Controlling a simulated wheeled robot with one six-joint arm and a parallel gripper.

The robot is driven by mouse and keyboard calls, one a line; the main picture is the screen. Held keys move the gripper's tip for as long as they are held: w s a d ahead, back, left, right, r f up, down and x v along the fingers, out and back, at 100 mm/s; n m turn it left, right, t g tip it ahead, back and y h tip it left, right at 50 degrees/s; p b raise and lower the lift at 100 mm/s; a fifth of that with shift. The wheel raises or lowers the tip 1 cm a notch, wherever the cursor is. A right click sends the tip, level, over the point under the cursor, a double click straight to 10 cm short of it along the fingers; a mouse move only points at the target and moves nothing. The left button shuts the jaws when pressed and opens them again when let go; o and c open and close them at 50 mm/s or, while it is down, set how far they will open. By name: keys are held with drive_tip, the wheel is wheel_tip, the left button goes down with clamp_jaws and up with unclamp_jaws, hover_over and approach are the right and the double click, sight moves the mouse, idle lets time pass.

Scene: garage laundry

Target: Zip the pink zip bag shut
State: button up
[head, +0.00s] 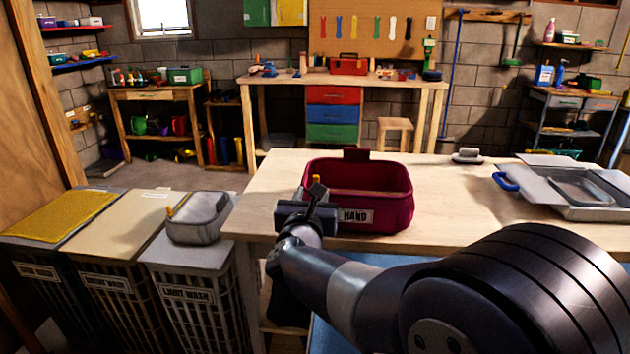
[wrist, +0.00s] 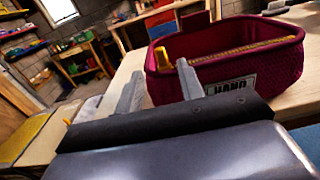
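The pink zip bag (head: 388,212) is a deep magenta, box-shaped bag on the light wooden table (head: 475,205), with a "HAND" label on its front. Its top is open, and the inside shows in the wrist view (wrist: 275,75). Whether either finger touches the tab, I cannot tell. In the head view, my gripper (head: 316,186) covers that corner.
A grey zip bag (head: 198,218) with a yellow tab sits on the "LIGHT WASH" hamper (head: 187,295) at left. The table between is clear.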

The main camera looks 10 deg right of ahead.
sight(317, 177)
drive_tip(key=x, duration=0.9)
drive_tip(key=shift+w+d+f+p, duration=0.1)
drive_tip(key=shift+d+p, duration=0.05)
drive_tip(key=shift+p, duration=0.15)
clamp_jaws()
